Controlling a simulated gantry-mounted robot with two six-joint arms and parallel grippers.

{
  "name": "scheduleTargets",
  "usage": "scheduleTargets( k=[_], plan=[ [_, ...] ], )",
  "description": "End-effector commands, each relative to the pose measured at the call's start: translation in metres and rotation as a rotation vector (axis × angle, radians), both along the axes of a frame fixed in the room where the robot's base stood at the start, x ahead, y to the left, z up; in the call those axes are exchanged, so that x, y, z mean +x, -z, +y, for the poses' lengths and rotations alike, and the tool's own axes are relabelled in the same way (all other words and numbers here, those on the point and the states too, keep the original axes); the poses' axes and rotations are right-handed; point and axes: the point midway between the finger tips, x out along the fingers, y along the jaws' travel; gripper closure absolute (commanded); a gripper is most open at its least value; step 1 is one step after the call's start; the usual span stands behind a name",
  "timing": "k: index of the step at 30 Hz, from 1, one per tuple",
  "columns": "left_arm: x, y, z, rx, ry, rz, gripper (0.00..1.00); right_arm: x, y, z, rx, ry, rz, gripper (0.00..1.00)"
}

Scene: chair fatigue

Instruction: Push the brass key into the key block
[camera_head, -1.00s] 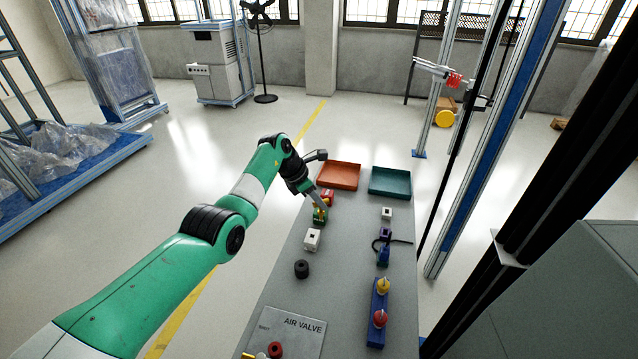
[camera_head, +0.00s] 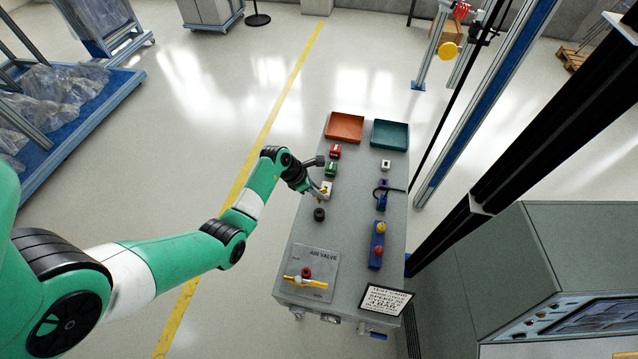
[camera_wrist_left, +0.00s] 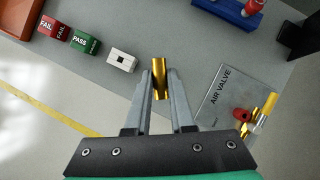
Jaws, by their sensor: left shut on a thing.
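The brass key (camera_wrist_left: 160,78) is a gold cylinder between the fingers of my left gripper (camera_wrist_left: 160,90) in the left wrist view. The gripper is shut on it. A white block with a dark square hole (camera_wrist_left: 122,60), seemingly the key block, lies up and left of the key, visibly apart from it in that view. In the head view my left gripper (camera_head: 324,193) is over the left row of the bench, beside this white block (camera_head: 328,186) and partly covering it. The key's height above the bench is hard to tell. My right gripper is not in view.
The grey bench (camera_head: 345,235) also carries red FAIL and green PASS blocks (camera_head: 331,170), a black round knob (camera_head: 319,214), an air valve plate (camera_head: 318,260), a blue base with knobs (camera_head: 376,250), another white block (camera_head: 385,165), and orange and teal trays (camera_head: 390,134) at the far end.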

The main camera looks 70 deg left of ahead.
Motion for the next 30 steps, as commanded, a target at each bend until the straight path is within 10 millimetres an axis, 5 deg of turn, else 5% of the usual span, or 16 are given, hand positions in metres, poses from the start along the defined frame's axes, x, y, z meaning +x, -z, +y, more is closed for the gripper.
scheduleTargets(
  k=[11, 24, 30],
  plan=[
    [-0.001, -0.003, 0.000, 0.000, 0.001, 0.001, 1.00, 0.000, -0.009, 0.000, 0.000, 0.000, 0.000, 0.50],
    [0.000, 0.050, 0.000, -0.001, 0.000, 0.001, 1.00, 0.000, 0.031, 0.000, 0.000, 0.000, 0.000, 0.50],
    [0.000, 0.058, 0.000, 0.000, 0.001, -0.001, 1.00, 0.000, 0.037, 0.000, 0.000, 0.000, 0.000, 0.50]
  ],
)
